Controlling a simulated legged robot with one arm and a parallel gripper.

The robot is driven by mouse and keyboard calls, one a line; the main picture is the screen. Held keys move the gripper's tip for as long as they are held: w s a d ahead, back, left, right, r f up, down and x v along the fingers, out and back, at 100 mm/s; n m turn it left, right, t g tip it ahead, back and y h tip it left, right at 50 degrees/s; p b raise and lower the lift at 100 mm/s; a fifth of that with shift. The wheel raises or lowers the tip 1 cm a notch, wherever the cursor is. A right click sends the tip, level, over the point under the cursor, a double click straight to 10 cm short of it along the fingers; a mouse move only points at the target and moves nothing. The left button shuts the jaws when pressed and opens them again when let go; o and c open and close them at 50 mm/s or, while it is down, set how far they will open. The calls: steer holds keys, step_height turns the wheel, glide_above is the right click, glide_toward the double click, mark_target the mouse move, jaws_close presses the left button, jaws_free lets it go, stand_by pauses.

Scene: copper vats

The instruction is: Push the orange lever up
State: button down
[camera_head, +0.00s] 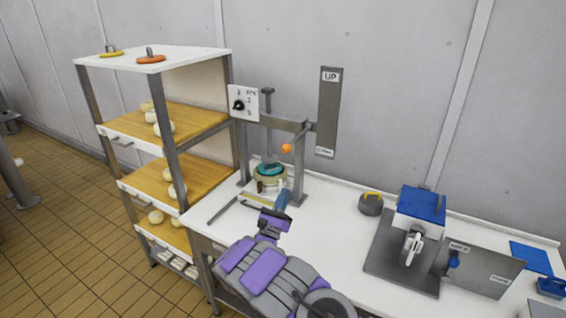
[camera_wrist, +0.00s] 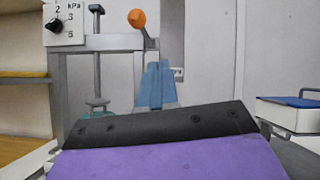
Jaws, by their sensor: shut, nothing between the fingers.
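The orange lever knob (camera_head: 286,148) sits on the end of a thin rod on the right side of a grey press frame (camera_head: 268,122). Its rod runs up and right to a dark panel (camera_head: 329,112) marked UP at the top. The knob also shows in the wrist view (camera_wrist: 137,18), above and slightly left of my fingers. My gripper (camera_head: 282,200), with blue fingers, is shut and empty. It is in front of the press and lower than the knob, apart from it. In the wrist view the blue fingers (camera_wrist: 156,84) point forward below the knob.
A shelf rack (camera_head: 165,60) with dough pieces stands left of the white bench (camera_head: 330,215). A dial plate marked kPa (camera_head: 244,104) is on the frame's left. A grey weight (camera_head: 370,204) and a blue-topped device (camera_head: 420,205) stand to the right. The bench between is clear.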

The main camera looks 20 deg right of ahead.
steer(key=shift+w+a+f+n+t+y, duration=0.4)
steer(key=shift+f+y, duration=0.1)
steer(key=shift+f, duration=0.1)
steer(key=shift+w+a+f+n+t+y, duration=0.3)
steer(key=shift+a+f+t+y, duration=0.1)
steer(key=shift+f+y, duration=0.15)
steer(key=shift+a, duration=0.1)
steer(key=shift+w+r, duration=0.1)
steer(key=shift+r, duration=0.05)
steer(key=a+r+b+x, duration=0.1)
steer(key=r+b+x, duration=0.1)
steer(key=x, duration=1)
steer(key=shift+s+a+r, duration=0.2)
steer(key=shift+s+r, duration=0.05)
steer(key=shift+r, duration=0.1)
steer(key=shift+d+r, duration=0.1)
